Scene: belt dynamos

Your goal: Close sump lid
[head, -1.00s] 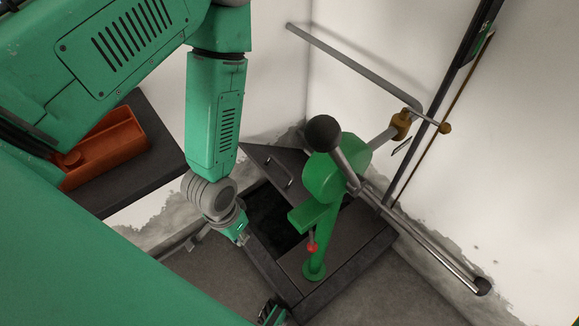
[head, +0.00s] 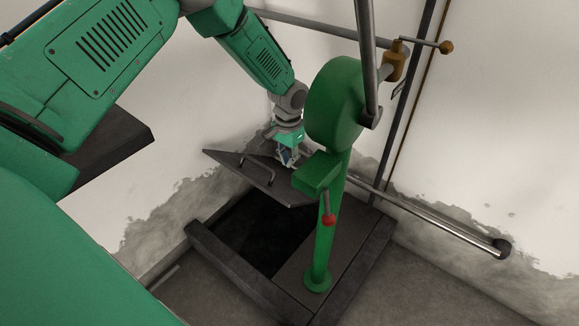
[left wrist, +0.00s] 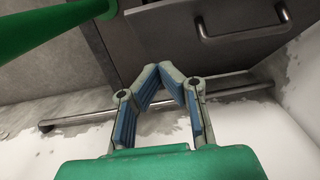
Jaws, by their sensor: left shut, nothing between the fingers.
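The sump lid (head: 235,165) is a dark flat panel with a metal handle (head: 258,168). It stands open, tilted up at the far side of the dark sump opening (head: 255,235). My left gripper (head: 287,160) is shut and empty at the lid's upper far edge, right of the handle. In the left wrist view the fingertips (left wrist: 160,68) meet in front of the dark lid (left wrist: 165,35), with the handle (left wrist: 245,22) up and right. I cannot tell whether they touch the lid. My right gripper is out of view.
A green hand pump (head: 335,105) with a red tap (head: 328,220) stands on the sump frame right of the opening, close to my left gripper. A pipe (head: 430,220) runs low along the right wall. A dark shelf (head: 110,145) is at left.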

